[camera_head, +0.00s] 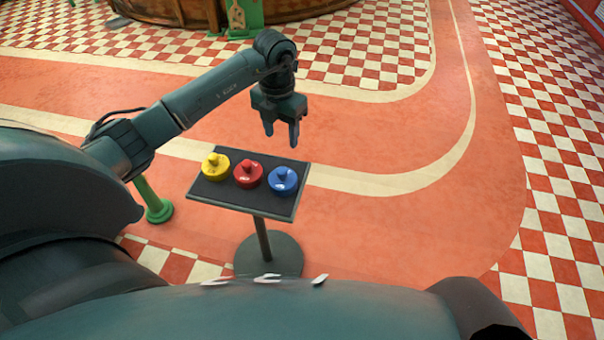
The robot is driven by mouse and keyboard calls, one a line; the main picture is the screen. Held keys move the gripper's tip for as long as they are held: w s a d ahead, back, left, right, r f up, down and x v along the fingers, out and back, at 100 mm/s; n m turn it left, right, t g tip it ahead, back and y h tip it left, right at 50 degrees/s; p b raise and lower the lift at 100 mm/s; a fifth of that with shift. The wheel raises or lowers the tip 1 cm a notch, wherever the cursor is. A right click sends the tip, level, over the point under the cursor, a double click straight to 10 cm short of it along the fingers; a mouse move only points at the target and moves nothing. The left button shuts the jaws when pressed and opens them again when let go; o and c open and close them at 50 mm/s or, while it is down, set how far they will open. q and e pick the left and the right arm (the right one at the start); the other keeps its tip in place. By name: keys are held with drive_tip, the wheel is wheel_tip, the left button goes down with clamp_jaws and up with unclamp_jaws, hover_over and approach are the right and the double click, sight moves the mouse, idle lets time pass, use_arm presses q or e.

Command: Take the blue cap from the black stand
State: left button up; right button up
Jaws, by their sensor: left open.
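The blue cap (283,181) is a round disc with a knob on top. It rests at the right end of the black stand's (262,207) tilted-looking top plate. A red cap (248,174) is beside it in the middle, and a yellow cap (215,167) is at the left end. My left gripper (282,142) points down with its two fingers apart and nothing between them. In the picture it shows just above the blue cap, apart from it. My right gripper is out of view.
The stand has one post on a round dark base (268,257). A green post with a round foot (159,211) stands to its left, near my left arm. The floor to the right is clear.

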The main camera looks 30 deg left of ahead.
sight(282, 169)
use_arm(q)
drive_tip(key=f, duration=0.8)
drive_tip(key=f+b, duration=0.1)
drive_tip(key=f, duration=0.4)
drive_tip(key=shift+s+a, duration=0.1)
drive_tip(key=shift+s, duration=0.15)
drive_tip(key=shift+r, duration=0.1)
clamp_jaws()
